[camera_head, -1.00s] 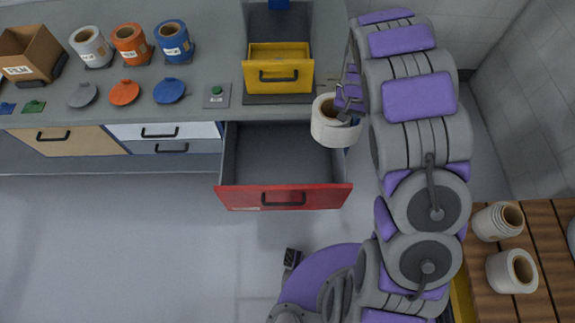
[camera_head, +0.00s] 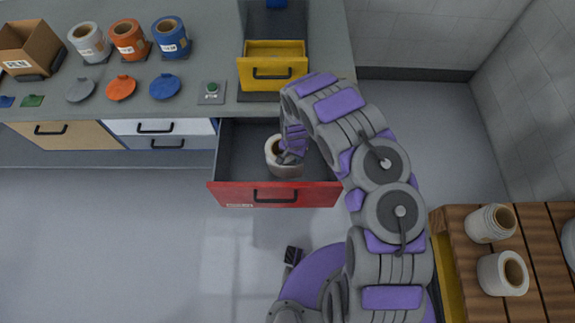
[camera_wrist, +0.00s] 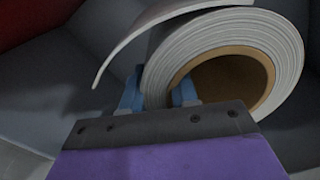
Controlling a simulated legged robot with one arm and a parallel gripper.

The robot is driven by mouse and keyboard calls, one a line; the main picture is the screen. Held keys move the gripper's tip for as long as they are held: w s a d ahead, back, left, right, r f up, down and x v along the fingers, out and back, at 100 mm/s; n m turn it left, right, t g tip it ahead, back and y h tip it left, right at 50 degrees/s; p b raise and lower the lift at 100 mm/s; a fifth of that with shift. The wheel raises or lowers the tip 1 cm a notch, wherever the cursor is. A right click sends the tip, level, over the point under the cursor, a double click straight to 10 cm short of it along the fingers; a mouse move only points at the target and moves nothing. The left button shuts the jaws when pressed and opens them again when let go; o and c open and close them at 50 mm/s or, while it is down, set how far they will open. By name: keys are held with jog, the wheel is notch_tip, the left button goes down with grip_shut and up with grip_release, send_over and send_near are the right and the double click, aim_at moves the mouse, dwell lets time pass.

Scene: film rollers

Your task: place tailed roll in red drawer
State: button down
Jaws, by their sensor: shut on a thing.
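The tailed roll (camera_head: 283,160) is a white film roll with a brown core. In the wrist view the roll (camera_wrist: 225,35) shows a loose end curling off to the left. My gripper (camera_wrist: 158,92) is shut on the roll's wound wall, with one blue finger inside the core and one outside. In the head view my gripper (camera_head: 292,152) is partly hidden by my arm. I cannot tell whether the roll touches the drawer floor.
A yellow box (camera_head: 272,66) stands on the grey counter (camera_head: 205,70) behind the drawer. Labelled rolls (camera_head: 130,40), coloured lids (camera_head: 121,88) and a green button (camera_head: 211,90) are to its left.

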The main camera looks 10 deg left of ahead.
jog(key=shift+f+b, duration=1.3)
jog(key=shift+f, duration=2.6)
jog(key=shift+f, duration=0.1)
jog(key=c, duration=0.9)
grip_release()
notch_tip(320, 180, up, 12)
jog(key=p, duration=0.4)
jog(key=shift+d, duration=0.1)
